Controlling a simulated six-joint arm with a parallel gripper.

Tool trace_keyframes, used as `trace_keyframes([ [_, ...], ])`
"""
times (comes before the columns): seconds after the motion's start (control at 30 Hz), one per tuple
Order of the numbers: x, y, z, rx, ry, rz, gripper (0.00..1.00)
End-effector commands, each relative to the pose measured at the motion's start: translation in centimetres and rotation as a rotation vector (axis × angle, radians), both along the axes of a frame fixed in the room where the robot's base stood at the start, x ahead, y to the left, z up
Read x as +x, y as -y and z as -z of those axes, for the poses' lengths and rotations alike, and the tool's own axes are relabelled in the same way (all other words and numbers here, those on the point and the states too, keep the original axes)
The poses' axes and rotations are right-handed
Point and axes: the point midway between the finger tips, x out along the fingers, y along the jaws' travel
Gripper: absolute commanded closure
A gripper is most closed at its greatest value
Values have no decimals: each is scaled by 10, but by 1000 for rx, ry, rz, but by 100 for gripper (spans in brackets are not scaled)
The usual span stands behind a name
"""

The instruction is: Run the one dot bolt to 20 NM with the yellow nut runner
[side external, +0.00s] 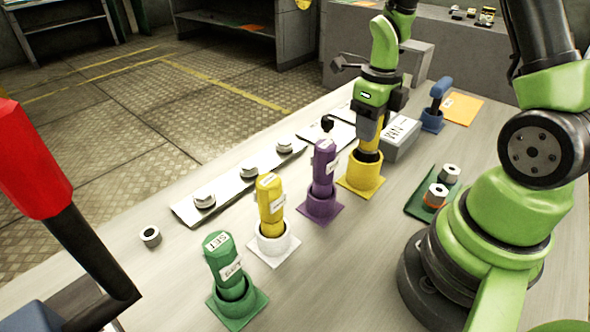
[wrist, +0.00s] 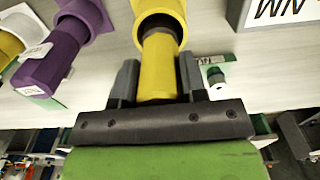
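My gripper (side external: 368,135) points down over the yellow holder (side external: 362,180). In the wrist view my gripper's two fingers (wrist: 159,82) lie on either side of a yellow nut runner (wrist: 160,68) standing in that holder (wrist: 148,10). I cannot tell whether they touch it. Another yellow tool (side external: 270,204) with white labels stands in a white holder (side external: 274,245). A metal strip carries bolts (side external: 205,200), (side external: 249,168) and (side external: 284,145). Their dot marks are too small to read. A grey box marked NM (side external: 402,138) is behind my gripper; its number is not legible.
A purple tool (side external: 323,168) and a green tool (side external: 225,262) stand in their holders. A green mat (side external: 416,205) holds white sockets near my base. A loose nut (side external: 150,236) lies at left. A blue holder (side external: 432,121) and orange sheet (side external: 463,109) are at the back. A red tool (side external: 35,160) rises at left.

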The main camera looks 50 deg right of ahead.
Motion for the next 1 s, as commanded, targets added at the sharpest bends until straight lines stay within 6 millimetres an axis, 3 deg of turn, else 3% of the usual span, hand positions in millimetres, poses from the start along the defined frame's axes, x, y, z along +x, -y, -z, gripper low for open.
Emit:
trace_keyframes([
  [0.07,0,0,0,0,0,0,100],
  [1.0,1,0,-31,-1,3,1,100],
])
